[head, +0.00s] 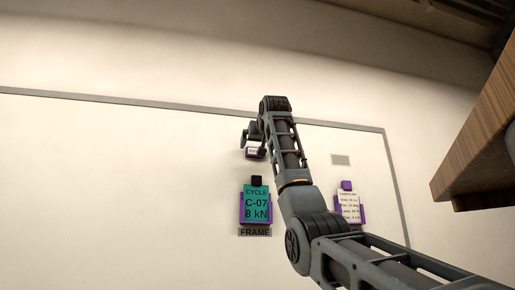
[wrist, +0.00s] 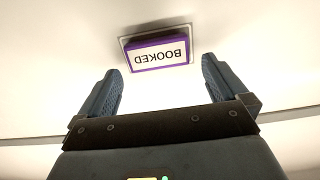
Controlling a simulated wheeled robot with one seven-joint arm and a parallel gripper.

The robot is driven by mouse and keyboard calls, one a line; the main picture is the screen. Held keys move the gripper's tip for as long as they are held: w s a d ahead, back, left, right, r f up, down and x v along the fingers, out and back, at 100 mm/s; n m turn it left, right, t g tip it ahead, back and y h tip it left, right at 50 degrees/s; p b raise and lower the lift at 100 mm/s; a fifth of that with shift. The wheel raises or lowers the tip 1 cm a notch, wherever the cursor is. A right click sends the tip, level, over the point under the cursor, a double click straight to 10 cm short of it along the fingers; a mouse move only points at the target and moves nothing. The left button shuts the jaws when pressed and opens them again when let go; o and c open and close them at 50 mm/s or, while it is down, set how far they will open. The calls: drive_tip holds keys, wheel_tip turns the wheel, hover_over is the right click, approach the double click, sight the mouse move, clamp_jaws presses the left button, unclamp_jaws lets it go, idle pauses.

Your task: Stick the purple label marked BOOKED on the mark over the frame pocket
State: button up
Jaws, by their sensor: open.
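The purple-edged label (wrist: 158,55) with BOOKED on a white face is against the white board, inside a thin pale rectangular outline, the mark (wrist: 122,40). It reads upside down in the wrist view. In the head view the label (head: 255,153) is above the frame pocket (head: 242,213), partly behind my gripper. My gripper (wrist: 160,72) is open, its fingers apart on either side of the label's near edge and not closed on it. The pocket is purple, holds a teal card reading CYCLE C-07 8 kN, and has a FRAME plate beneath.
A second purple pocket (head: 350,208) with a white printed card is to the right, partly behind my arm. A small grey plate (head: 340,160) is above it. A wooden shelf or board (head: 480,150) juts in at the right edge. The board left of the frame pocket is clear.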

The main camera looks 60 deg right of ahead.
drive_tip(key=shift+b+v, duration=0.9)
drive_tip(key=shift+v, duration=0.95)
drive_tip(key=shift+s+a, duration=0.1)
drive_tip(key=b+v, duration=0.2)
drive_tip(key=v, duration=0.5)
drive_tip(key=shift+s+b, duration=0.2)
drive_tip(key=shift+b, duration=0.2)
drive_tip(key=shift+a, duration=0.25)
